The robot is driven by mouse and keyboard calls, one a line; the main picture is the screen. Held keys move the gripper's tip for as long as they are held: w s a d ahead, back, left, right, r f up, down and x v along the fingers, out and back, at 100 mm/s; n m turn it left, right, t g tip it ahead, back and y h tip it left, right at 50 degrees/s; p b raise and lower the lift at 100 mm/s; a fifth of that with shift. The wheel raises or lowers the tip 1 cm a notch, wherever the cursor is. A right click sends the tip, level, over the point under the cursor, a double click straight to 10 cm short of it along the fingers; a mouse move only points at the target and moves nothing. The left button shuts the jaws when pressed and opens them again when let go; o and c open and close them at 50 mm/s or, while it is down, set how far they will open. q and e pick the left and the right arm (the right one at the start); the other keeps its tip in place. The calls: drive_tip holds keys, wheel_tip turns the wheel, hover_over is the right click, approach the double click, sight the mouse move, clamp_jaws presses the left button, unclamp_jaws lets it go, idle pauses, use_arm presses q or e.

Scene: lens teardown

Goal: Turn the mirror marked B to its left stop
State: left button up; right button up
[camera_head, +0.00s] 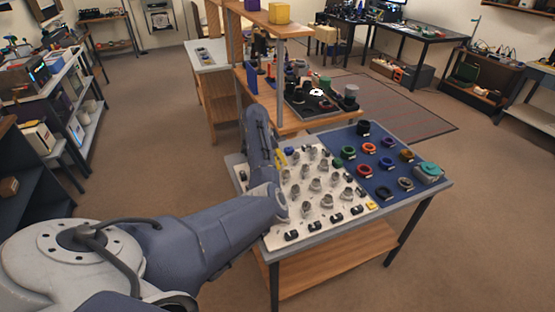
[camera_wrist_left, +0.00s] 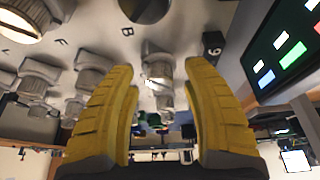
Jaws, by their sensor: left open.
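A white board (camera_head: 310,222) on the table carries several grey mounts in rows. My right gripper is not in view.
A blue mat (camera_head: 385,172) right of the mounts holds several coloured rings and a teal-topped item (camera_head: 428,172). Black blocks line the board's near edge. In the left wrist view a black block marked 6 (camera_wrist_left: 213,45) and a dark screen (camera_wrist_left: 278,48) are close to the right finger.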

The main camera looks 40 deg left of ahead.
use_arm(q)
drive_tip(key=shift+c, duration=0.5)
clamp_jaws()
